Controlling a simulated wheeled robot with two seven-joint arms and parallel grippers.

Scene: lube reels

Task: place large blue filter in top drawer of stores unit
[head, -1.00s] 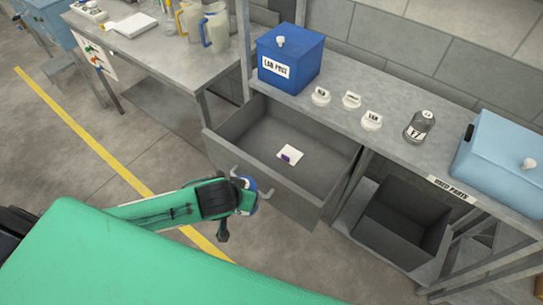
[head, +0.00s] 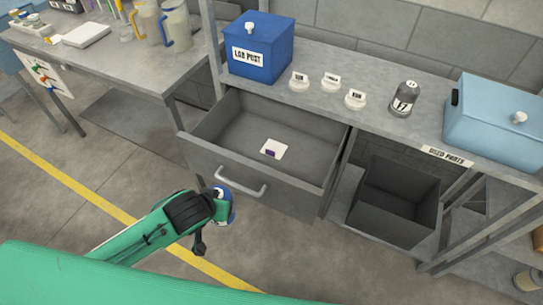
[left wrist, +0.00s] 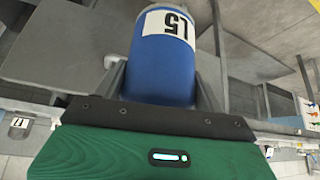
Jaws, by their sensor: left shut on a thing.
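The large blue filter (left wrist: 160,70), with a white label reading L5, fills the middle of the left wrist view between my left gripper's fingers. In the head view only a blue and white edge of the filter (head: 230,204) shows beyond my wrist. My left gripper (left wrist: 160,88) is shut on it, in front of and to the left of the drawer, below its handle. The top drawer (head: 219,154) of the stores unit is pulled open. It holds one small white card with a purple mark (head: 273,149). My right gripper is out of view.
A dark USED PARTS bin (head: 395,200) sits below right. Most of the drawer floor is clear.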

